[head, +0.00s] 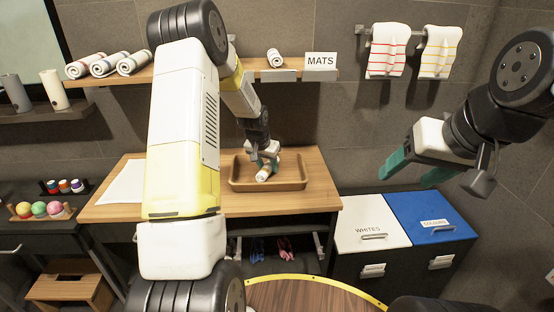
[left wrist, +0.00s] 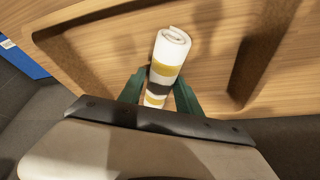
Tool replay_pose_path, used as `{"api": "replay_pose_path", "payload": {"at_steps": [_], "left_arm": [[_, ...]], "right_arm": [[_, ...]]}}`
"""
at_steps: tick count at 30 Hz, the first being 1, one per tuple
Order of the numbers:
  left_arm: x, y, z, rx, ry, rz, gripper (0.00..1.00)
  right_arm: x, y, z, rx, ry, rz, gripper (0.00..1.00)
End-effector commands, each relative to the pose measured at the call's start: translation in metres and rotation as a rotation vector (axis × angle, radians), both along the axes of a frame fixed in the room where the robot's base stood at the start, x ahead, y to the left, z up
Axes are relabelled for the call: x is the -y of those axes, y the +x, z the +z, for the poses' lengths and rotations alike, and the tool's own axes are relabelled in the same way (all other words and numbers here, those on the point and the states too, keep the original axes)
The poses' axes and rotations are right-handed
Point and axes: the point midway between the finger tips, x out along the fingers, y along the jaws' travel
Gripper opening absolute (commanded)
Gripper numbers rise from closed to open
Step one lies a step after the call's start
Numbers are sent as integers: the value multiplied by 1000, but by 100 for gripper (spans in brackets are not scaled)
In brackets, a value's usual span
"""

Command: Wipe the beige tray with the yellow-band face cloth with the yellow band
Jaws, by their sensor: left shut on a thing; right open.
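The beige tray (head: 296,184) is a shallow wooden-looking tray on the vanity top. The yellow-band face cloth (left wrist: 170,52) is a white roll with yellow and dark bands. My left gripper (left wrist: 160,92) is shut on it, with a green finger on each side. In the head view the cloth (head: 264,174) is over the left-middle part of the tray, below my left gripper (head: 266,160). Whether it touches the tray floor, I cannot tell. My right gripper (head: 405,172) is open and empty, in the air above the white and blue bins.
A white sheet or towel (head: 122,184) lies left of the tray on the vanity top (head: 215,185). A shelf above holds rolled cloths (head: 108,64) and a MATS sign (head: 320,61). Two striped towels (head: 387,50) hang at the right. The lidded bins (head: 372,222) stand beside the vanity.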

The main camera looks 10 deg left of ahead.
Motion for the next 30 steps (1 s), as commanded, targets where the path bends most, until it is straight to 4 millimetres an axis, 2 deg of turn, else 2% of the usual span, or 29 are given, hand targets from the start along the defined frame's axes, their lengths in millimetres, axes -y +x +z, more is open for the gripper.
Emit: {"api": "replay_pose_path", "payload": {"at_steps": [12,17,22,30], "left_arm": [[7,-35,-6,-13,0,-1,2],[8,-40,-7,-15,0,0,2],[6,-38,-6,-17,0,1,2],[-1,-13,-5,-13,0,2,0]], "right_arm": [[0,0,0,0,0,0,62],[0,0,0,0,0,0,62],[0,0,0,0,0,0,62],[0,0,0,0,0,0,62]]}}
